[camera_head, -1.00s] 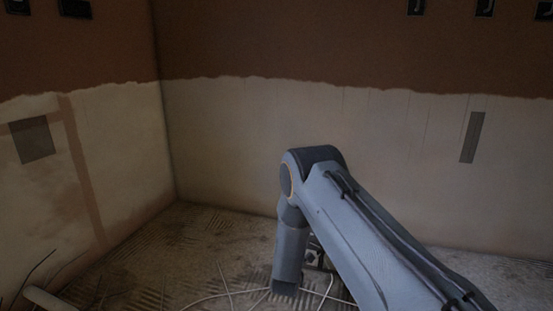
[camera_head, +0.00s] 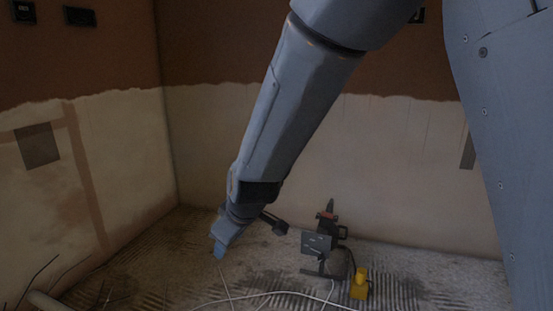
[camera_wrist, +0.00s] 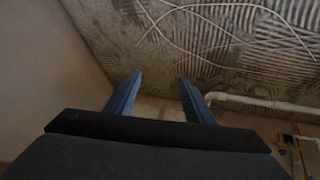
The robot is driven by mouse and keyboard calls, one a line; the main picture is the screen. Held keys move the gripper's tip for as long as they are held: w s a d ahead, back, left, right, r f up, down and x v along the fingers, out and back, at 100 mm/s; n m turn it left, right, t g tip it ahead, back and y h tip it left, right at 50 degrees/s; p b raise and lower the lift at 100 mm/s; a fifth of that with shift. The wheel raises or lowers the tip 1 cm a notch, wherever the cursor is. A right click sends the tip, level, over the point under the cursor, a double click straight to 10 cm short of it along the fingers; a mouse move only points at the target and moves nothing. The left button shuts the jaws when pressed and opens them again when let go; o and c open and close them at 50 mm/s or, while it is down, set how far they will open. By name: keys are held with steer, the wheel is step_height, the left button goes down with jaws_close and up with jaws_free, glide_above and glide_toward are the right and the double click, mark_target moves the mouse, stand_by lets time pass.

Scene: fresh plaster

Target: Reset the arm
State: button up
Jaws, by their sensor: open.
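My arm comes down from the top right of the head view and points toward the floor at the lower left. My gripper (camera_head: 218,250) is at its lower end, small and partly seen edge-on there. In the wrist view my gripper (camera_wrist: 158,82) shows two blue fingers spread apart, with nothing between them. The gripper is in the air above the floor.
The ridged floor (camera_head: 190,265) has loose white cables (camera_head: 290,293). A dark tool-like object (camera_head: 325,240) and a yellow object (camera_head: 359,284) stand near the back wall (camera_head: 385,150). A pale pipe (camera_wrist: 265,104) runs along the floor in the wrist view.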

steer(key=s+d+r+m+g+h, duration=0.1)
steer(key=s+d+r+m+g, duration=0.15)
steer(key=s, duration=0.75)
steer(key=s+d+r+m+g, duration=0.1)
steer(key=s+d+r, duration=0.25)
steer(key=s, duration=0.65)
steer(key=s+d+r+m+g+h, duration=0.15)
steer(key=s+d, duration=0.25)
steer(key=s, duration=0.5)
steer(key=d+r+m+p, duration=0.2)
steer(key=d+r+p, duration=0.5)
steer(key=p, duration=0.6)
steer(key=d+r+m+p, duration=0.2)
steer(key=d+r+p, duration=0.5)
steer(key=r+p, duration=0.5)
steer(key=d+r+m+h+p, duration=0.1)
steer(key=d+r+m+p, duration=0.2)
steer(key=d+r+p, duration=0.3)
step_height(320, 180, up, 4)
steer(key=p, duration=0.8)
steer(key=shift+d, duration=0.4)
